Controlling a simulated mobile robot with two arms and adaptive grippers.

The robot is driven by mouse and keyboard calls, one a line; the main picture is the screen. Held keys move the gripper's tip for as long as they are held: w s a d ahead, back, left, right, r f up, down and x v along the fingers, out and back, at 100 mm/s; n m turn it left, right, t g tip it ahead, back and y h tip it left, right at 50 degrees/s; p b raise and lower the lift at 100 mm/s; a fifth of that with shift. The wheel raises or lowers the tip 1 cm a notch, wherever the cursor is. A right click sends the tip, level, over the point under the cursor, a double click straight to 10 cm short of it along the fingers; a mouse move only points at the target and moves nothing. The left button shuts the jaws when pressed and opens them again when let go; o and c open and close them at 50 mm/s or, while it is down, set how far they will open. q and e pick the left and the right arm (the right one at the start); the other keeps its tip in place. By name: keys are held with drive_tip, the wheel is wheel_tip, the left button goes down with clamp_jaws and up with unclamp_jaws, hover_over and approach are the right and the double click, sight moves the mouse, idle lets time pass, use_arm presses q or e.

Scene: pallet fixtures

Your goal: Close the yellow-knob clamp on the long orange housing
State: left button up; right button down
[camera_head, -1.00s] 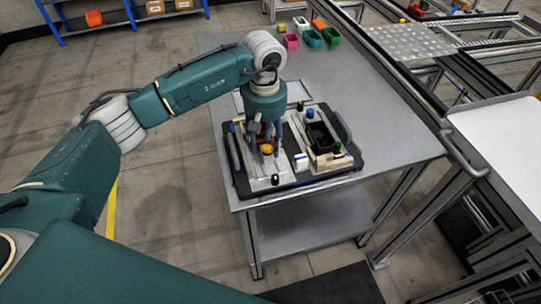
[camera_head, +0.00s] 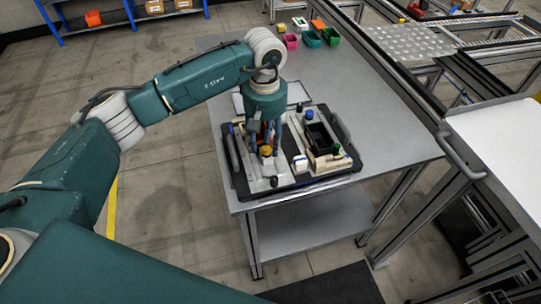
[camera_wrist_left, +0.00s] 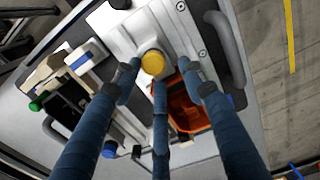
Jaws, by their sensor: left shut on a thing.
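The orange housing (camera_wrist_left: 188,112) lies in a light fixture on the pallet; the wrist view shows it partly behind my fingers. The yellow knob (camera_wrist_left: 153,62) of the clamp stands at one end of the housing, and it also shows in the head view (camera_head: 266,150). My left gripper (camera_head: 265,148) points down over this clamp. Its three blue fingers (camera_wrist_left: 159,68) are shut around the yellow knob. The exact finger contact and most of the clamp's arm are hidden. My right gripper is in neither view.
On the same black pallet (camera_head: 231,172), a second fixture to the right holds a dark box (camera_head: 321,134) with a blue knob (camera_head: 309,114) and a green knob (camera_head: 337,148). Small coloured bins (camera_head: 312,38) stand at the table's far end. The middle of the grey table (camera_head: 380,120) is clear.

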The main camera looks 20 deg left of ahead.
use_arm(q)
drive_tip(key=r, duration=0.2)
drive_tip(key=r+p, duration=0.1)
drive_tip(key=r, duration=0.1)
drive_tip(key=a+r+p, duration=0.1)
drive_tip(key=r, duration=0.1)
drive_tip(key=shift+s, duration=0.3)
drive_tip(key=shift+w+d+r, duration=0.1)
drive_tip(key=shift+d+r, duration=0.15)
drive_tip(key=shift+r, duration=0.2)
drive_tip(key=shift+f, duration=0.1)
